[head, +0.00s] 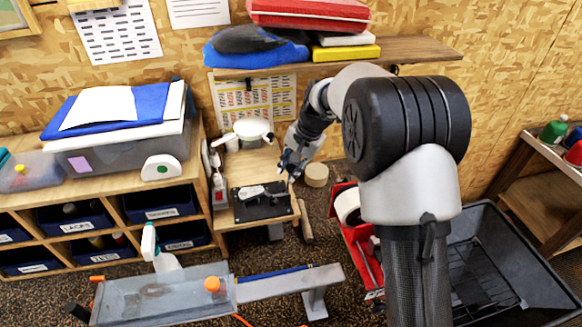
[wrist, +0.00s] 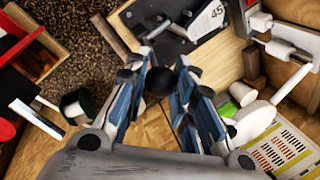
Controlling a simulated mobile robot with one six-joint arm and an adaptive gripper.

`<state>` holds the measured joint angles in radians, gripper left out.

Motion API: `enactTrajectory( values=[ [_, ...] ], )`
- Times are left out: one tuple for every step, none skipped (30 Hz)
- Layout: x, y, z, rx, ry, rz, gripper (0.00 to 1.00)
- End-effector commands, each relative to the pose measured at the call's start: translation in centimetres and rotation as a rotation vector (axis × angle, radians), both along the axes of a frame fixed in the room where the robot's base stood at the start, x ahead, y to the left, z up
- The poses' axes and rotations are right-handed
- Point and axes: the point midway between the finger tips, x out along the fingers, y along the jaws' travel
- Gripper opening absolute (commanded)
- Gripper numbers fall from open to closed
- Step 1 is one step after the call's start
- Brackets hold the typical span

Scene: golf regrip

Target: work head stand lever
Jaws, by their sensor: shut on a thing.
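The head stand is a black plate (head: 255,209) with pale metal parts, on a small wooden bench in the head view. In the wrist view its black plate (wrist: 150,14) shows at the top, with a pale dial marked 45 (wrist: 214,14). A round black knob (wrist: 159,82), which looks like the lever's end, sits between my fingertips. My gripper (head: 287,170) is at the bench's right side, just behind the plate in the head view. In the wrist view my gripper (wrist: 160,78) is shut on the knob. The lever's shaft is mostly hidden.
A red toolbox (head: 365,250) with a white roll stands right of the bench. A round wooden-coloured roll (head: 316,175) lies behind. A dark bin (head: 525,275) is at the right. A grey tray (head: 165,300) and a spray bottle (head: 160,255) are in front at left.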

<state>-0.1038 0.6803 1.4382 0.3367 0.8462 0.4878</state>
Motion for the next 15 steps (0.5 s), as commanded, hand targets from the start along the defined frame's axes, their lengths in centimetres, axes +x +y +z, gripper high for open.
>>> enactTrajectory(
  values=[
    [0.0, -0.2, -0.1, 0.008, 0.002, -0.002, 0.0],
    [0.1, -0.3, -0.1, 0.016, 0.004, -0.004, 0.0],
    [0.1, -0.4, -0.1, 0.028, 0.007, -0.004, 0.0],
    [0.1, -0.6, -0.2, 0.038, 0.009, -0.004, 0.0],
    [0.2, -0.7, -0.2, 0.051, 0.011, -0.005, 0.0],
    [0.2, -0.9, -0.3, 0.071, 0.015, -0.005, 0.0],
    [0.2, -1.1, -0.4, 0.087, 0.019, -0.004, 0.0],
    [0.3, -1.3, -0.4, 0.105, 0.021, -0.007, 0.0],
    [0.4, -1.6, -0.5, 0.132, 0.027, -0.007, 0.0],
    [0.4, -1.8, -0.6, 0.152, 0.03, -0.006, 0.0],
    [0.4, -2.1, -0.7, 0.173, 0.035, -0.006, 0.0],
    [0.5, -2.4, -0.8, 0.203, 0.041, -0.007, 0.0],
    [0.6, -2.6, -0.9, 0.227, 0.046, -0.005, 0.0],
    [0.6, -2.9, -1.0, 0.25, 0.05, -0.006, 0.0],
    [0.7, -3.1, -1.2, 0.282, 0.057, -0.006, 0.0]
  ],
)
